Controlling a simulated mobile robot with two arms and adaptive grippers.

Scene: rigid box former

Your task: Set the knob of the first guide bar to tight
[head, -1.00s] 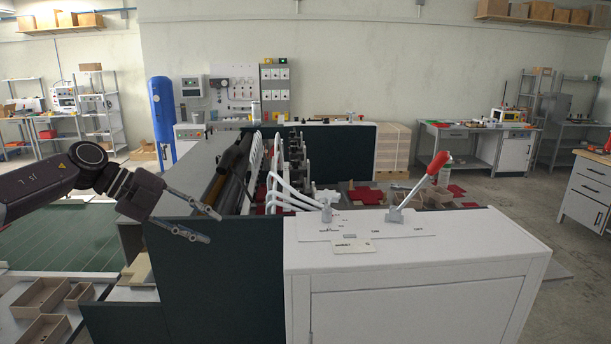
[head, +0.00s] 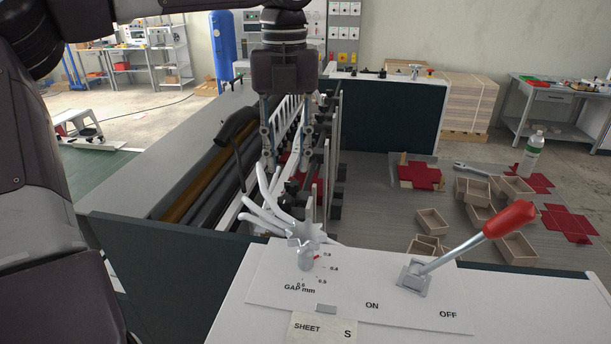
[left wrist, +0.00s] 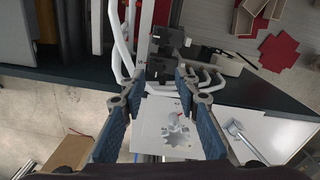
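My left gripper (head: 287,165) points down over the near end of the machine, its two fingers apart with nothing held between them. The left wrist view shows the open fingers (left wrist: 163,85) too, with a dark block (left wrist: 172,36) on the machine just beyond the tips. A row of pale upright bars and dark blocks (head: 334,185) stands right of the gripper. I cannot tell which small part is the first guide bar's knob or how it is set. A silver star-shaped knob (head: 308,236) stands on the white panel, marked GAP mm. My right gripper is not in view.
A red-handled lever (head: 510,219) stands on the panel (head: 345,287), between ON and OFF labels. White curved tubes (head: 262,212) rise close below the gripper. Wooden trays (head: 433,221), red cut-outs (head: 568,222), a spanner (head: 470,168) and a bottle (head: 531,152) lie or stand at the right.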

